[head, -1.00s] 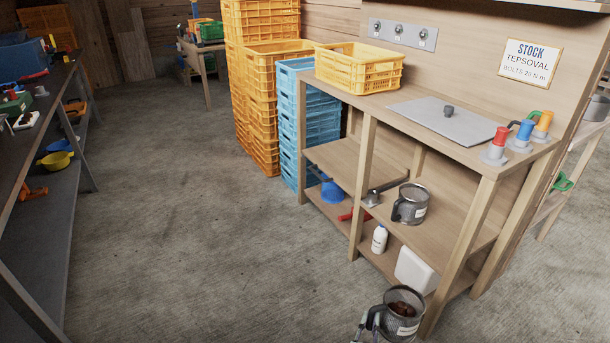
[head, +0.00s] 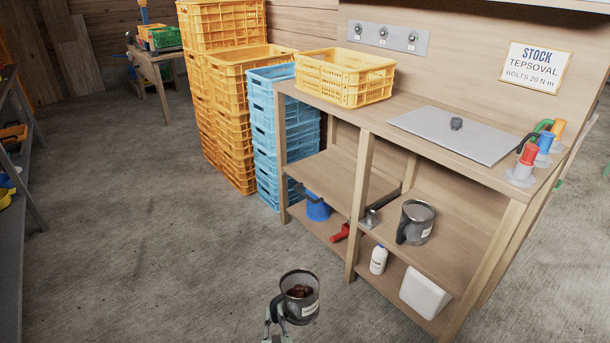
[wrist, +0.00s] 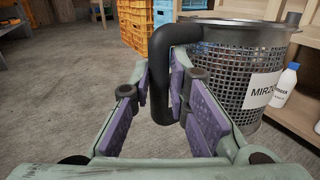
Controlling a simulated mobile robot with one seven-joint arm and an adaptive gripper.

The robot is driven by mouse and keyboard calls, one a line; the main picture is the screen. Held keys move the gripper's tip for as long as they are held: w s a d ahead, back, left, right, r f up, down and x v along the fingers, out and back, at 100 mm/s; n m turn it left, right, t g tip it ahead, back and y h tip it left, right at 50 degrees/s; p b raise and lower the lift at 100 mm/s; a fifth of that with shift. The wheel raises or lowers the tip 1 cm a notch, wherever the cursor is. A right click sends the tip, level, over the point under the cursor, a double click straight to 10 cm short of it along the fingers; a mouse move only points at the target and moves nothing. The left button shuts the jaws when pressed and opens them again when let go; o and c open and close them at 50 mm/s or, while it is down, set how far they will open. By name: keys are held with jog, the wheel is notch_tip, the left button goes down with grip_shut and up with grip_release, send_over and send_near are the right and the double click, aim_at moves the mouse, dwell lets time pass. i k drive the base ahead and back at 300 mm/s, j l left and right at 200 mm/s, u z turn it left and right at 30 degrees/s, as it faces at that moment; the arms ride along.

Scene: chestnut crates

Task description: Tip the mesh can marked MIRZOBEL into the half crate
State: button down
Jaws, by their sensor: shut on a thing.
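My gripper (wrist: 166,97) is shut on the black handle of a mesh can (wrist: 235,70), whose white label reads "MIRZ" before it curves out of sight. In the head view the mesh can (head: 312,306) is upright, with brown chestnuts (head: 299,291) inside, in front of the bench. My gripper (head: 272,318) shows at the bottom edge there, left of the can. A shallow yellow crate (head: 344,78) stands on the bench top at its left end; I see no contents in it. Whether it is the half crate is not marked.
Blue crates (head: 270,140) and tall yellow crate stacks (head: 223,110) stand left of the bench (head: 445,255). A second mesh can (head: 415,222) sits on its middle shelf. A grey plate (head: 456,130) and coloured-handled tools (head: 524,165) occupy the top.

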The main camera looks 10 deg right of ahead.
aim_at(347, 79)
jog(key=i+j+u, duration=0.15)
jog(key=i, duration=0.25)
jog(key=i+j+u, duration=0.15)
jog(key=i, duration=0.3)
jog(key=i+j, duration=0.1)
jog(key=i, duration=0.35)
jog(key=i+j, duration=0.15)
jog(key=i, duration=0.3)
